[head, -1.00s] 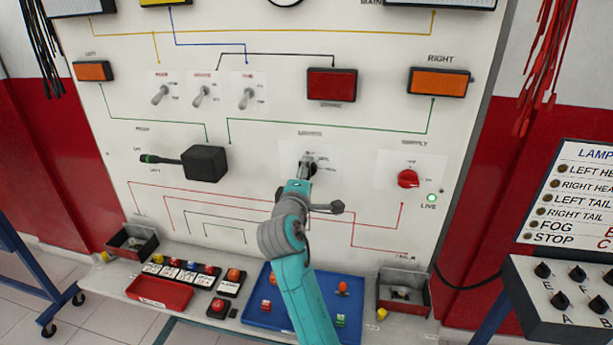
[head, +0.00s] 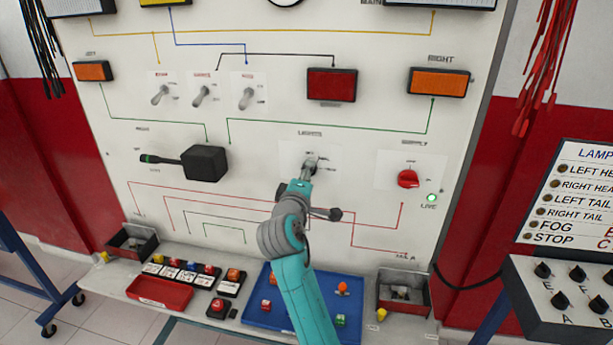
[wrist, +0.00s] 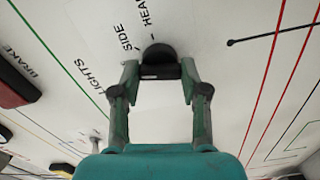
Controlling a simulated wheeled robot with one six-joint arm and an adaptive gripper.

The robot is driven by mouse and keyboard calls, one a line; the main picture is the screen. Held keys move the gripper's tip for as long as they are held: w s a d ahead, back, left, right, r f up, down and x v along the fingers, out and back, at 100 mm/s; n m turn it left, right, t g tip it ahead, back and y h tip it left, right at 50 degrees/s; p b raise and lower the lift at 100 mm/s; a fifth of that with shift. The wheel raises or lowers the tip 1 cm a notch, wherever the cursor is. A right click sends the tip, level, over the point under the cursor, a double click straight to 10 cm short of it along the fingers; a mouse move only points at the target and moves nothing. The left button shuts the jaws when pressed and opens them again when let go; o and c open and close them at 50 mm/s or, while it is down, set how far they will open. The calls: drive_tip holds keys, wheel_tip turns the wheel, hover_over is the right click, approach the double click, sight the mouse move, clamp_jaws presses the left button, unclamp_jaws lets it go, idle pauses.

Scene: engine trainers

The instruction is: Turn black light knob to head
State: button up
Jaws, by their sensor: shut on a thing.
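The black light knob (wrist: 159,54) sits between my fingertips in the wrist view, on the white panel. The printed words LIGHTS, SIDE and HEAD run beside it, with HEAD (wrist: 143,13) above its left edge. My gripper (wrist: 160,71) is shut on the knob, with one finger on each side. The exact mark that the knob points at cannot be told. In the head view my gripper (head: 308,170) reaches the panel under the LIGHTS label, and it mostly hides the knob.
A red supply knob (head: 408,179) and a green LIVE lamp (head: 431,198) are to the right. A black stalk box (head: 205,163) is to the left. Below, a shelf holds a blue tray (head: 262,318), a red tray (head: 160,292) and small bins.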

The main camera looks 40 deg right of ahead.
drive_tip(key=shift+f+m, duration=0.1)
drive_tip(key=shift+m, duration=7.5)
drive_tip(key=o, duration=1.1)
drive_tip(key=shift+o, duration=0.2)
drive_tip(key=shift+a, duration=0.1)
drive_tip(key=v, duration=1.2)
